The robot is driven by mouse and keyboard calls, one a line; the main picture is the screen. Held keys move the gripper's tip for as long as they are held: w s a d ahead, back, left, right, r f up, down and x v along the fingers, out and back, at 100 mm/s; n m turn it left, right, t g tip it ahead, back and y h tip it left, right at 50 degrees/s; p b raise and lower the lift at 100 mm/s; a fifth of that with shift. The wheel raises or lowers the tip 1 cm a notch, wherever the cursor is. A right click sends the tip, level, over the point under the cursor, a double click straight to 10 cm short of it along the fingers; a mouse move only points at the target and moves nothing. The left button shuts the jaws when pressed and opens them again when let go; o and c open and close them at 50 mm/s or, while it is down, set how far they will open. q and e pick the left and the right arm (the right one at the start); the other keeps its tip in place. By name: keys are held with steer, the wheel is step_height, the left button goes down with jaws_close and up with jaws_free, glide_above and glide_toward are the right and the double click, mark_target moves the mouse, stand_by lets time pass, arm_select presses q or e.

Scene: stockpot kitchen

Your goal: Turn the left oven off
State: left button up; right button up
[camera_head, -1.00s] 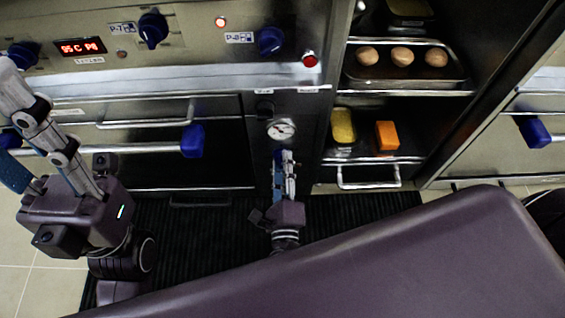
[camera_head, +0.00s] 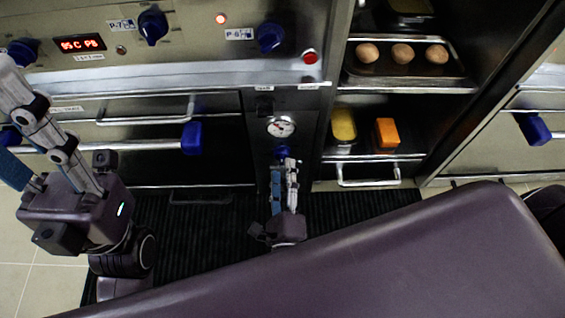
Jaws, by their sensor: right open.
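The steel oven panel carries blue knobs: one at the far left (camera_head: 22,51), one in the middle (camera_head: 153,27) and one on the right (camera_head: 270,37). A red display (camera_head: 80,44) is lit between the first two. A small blue knob (camera_head: 283,152) sits below a round gauge (camera_head: 281,127) on the column. My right gripper (camera_head: 284,166) is open and points up, its tips just below that knob in the picture. I cannot tell whether they touch it. My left gripper (camera_head: 18,125) is large at the left, its fingers apart and partly cut off by the frame edge.
A red light (camera_head: 221,18) glows on the panel, with a red button (camera_head: 310,57) at its right. Drawers with blue-ended handles (camera_head: 193,138) lie below.

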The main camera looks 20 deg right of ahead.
steer(key=v, duration=0.8)
steer(key=shift+s, duration=0.2)
